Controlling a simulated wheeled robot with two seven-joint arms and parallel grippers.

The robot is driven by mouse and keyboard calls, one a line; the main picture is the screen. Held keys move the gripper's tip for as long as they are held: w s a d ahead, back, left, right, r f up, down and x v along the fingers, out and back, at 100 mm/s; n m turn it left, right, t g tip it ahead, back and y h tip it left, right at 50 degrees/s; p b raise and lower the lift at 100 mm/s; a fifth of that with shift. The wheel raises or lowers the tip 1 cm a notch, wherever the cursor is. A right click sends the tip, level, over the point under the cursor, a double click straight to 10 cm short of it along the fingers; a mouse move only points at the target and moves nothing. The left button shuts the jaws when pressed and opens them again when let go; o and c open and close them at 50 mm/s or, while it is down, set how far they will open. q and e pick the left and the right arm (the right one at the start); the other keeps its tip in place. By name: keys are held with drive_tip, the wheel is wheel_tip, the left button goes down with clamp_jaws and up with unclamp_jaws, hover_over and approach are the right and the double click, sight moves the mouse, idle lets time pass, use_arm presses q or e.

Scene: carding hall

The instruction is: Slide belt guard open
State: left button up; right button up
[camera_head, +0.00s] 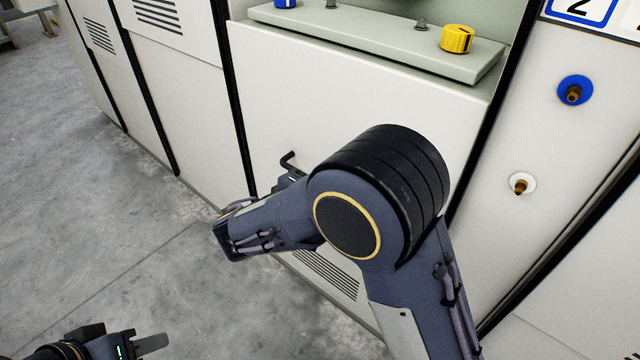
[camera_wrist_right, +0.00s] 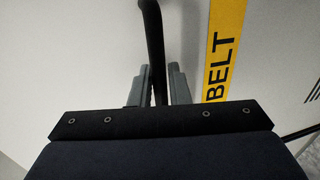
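The belt guard is a white panel (camera_head: 330,95) on the machine front, with a yellow label reading "BELT" (camera_wrist_right: 224,50) beside its handle. The black bar handle (camera_wrist_right: 152,35) shows in the right wrist view, and its bent end (camera_head: 288,160) shows in the head view. My right gripper (camera_wrist_right: 160,85) has a finger on each side of the bar, close against it, and looks shut on it. In the head view my right arm hides most of this gripper and the handle. My left gripper (camera_head: 150,345) is low at the left, away from the machine; its finger gap is unclear.
A ledge (camera_head: 380,38) with a yellow knob (camera_head: 457,39) and a blue knob (camera_head: 285,3) juts out above the panel. Brass fittings on blue (camera_head: 574,90) and white (camera_head: 521,184) discs stick out at right. Grey floor (camera_head: 90,220) at left is clear.

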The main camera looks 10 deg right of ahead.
drive_tip(key=shift+o, duration=1.1)
drive_tip(key=p+v, duration=0.2)
drive_tip(key=v, duration=0.6)
drive_tip(key=shift+a+f, duration=0.1)
